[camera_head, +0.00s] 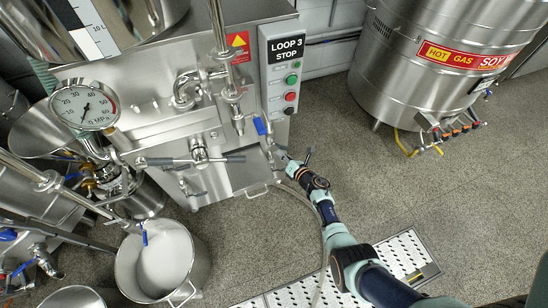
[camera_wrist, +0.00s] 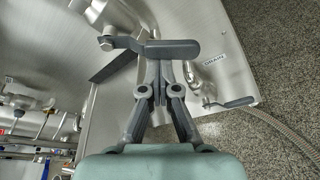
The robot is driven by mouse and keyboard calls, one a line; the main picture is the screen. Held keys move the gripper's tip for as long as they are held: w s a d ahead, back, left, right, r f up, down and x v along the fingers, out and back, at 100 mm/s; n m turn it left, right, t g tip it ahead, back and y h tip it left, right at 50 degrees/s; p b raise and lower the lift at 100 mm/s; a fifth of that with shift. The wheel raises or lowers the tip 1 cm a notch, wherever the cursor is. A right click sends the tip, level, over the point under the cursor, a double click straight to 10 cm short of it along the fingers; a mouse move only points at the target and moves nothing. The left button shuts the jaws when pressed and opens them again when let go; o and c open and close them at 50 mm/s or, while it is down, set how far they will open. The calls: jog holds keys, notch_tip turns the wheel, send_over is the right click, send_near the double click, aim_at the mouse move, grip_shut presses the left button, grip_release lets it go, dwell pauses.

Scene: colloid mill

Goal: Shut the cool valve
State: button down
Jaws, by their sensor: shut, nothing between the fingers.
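My gripper (camera_wrist: 158,66) is shut and empty in the wrist view, its fingertips together at a grey lever handle (camera_wrist: 174,49) on a metal valve. The tips overlap the handle's lower edge; I cannot tell whether they touch. A second valve with a dark lever (camera_wrist: 238,102) sits to the right, below a small label (camera_wrist: 214,62) too small to read surely. In the head view my gripper (camera_head: 284,164) is at the lower right of the steel machine, below a blue-handled valve (camera_head: 262,126). I cannot tell which handle is the cool valve.
A pressure gauge (camera_head: 84,107), a LOOP 3 STOP button box (camera_head: 285,70) and a long grey lever (camera_head: 235,159) are on the machine. A steel pot (camera_head: 202,262) stands at lower left. A hose (camera_wrist: 272,122) runs right of the valves.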

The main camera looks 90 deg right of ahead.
aim_at(288, 149)
jog(key=r+n+g+p, duration=0.1)
jog(key=s+r+n, duration=0.1)
jog(key=n, duration=0.1)
jog(key=s+d+r+n+g+p, duration=0.1)
jog(key=shift+n+g+h+p, duration=0.3)
jog(key=shift+p, duration=0.05)
jog(key=shift+s, duration=0.1)
dwell(0.4)
dwell(0.3)
